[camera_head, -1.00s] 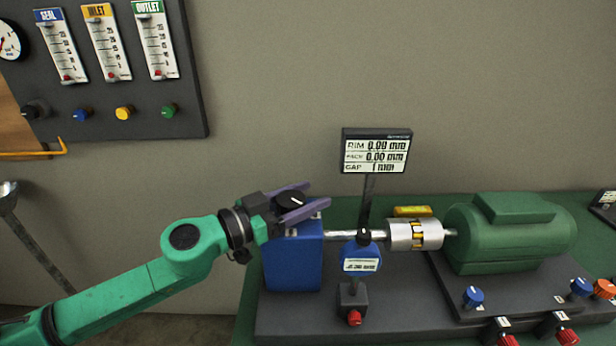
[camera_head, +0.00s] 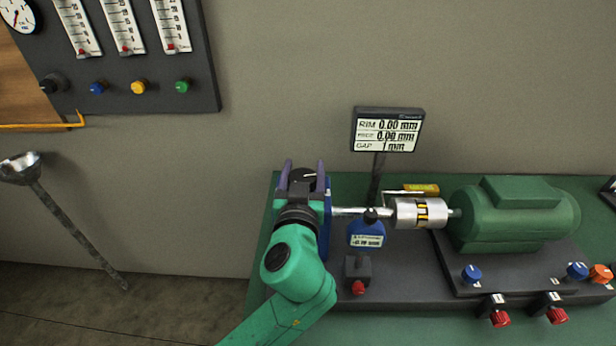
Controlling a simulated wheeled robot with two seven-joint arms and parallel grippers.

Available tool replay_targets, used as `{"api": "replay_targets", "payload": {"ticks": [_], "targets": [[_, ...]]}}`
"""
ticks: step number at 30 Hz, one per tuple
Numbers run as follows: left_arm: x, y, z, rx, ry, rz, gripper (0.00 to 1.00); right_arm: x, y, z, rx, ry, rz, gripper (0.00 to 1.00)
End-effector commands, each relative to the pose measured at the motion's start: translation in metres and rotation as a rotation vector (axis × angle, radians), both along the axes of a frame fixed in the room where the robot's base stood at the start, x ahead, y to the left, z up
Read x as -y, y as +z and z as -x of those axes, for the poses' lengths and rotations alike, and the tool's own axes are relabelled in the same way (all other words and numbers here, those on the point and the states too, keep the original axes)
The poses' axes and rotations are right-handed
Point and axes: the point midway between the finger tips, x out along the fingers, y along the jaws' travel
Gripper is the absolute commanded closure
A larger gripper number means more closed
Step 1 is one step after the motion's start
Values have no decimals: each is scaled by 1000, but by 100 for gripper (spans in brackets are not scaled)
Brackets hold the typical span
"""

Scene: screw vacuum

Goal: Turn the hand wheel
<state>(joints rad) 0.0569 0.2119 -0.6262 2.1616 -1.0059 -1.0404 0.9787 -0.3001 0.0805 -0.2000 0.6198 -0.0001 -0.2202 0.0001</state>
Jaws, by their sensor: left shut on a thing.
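The hand wheel (camera_head: 302,176) is a small dark round wheel with a white mark, on top of the blue housing (camera_head: 326,222) at the left end of the machine. My left gripper (camera_head: 303,168) has its two purple fingers on either side of the wheel, shut on it. The fingers point away from me, toward the back wall. The gripper and forearm hide most of the housing. My right gripper is not in view.
A steel shaft and coupling (camera_head: 421,212) run right from the housing to a green motor (camera_head: 513,215). A blue dial gauge (camera_head: 367,232) and a readout (camera_head: 388,131) stand close on the right. A dark gauge panel (camera_head: 205,60) hangs at upper left.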

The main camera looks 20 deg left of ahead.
Motion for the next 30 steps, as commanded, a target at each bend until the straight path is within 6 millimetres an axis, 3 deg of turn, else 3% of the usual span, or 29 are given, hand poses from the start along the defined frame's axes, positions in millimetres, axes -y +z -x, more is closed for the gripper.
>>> {"api": "replay_targets", "payload": {"ticks": [3, 10, 29, 30], "targets": [[-2, -3, 0, 3, 84, 4, 90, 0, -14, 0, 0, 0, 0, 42], [-6, -1, 2, 3, 203, 1, 90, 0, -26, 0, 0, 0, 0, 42], [-8, 2, 3, 7, 264, -3, 90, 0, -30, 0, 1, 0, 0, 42], [-8, 3, 3, 7, 264, -3, 31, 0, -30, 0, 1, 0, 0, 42]]}}
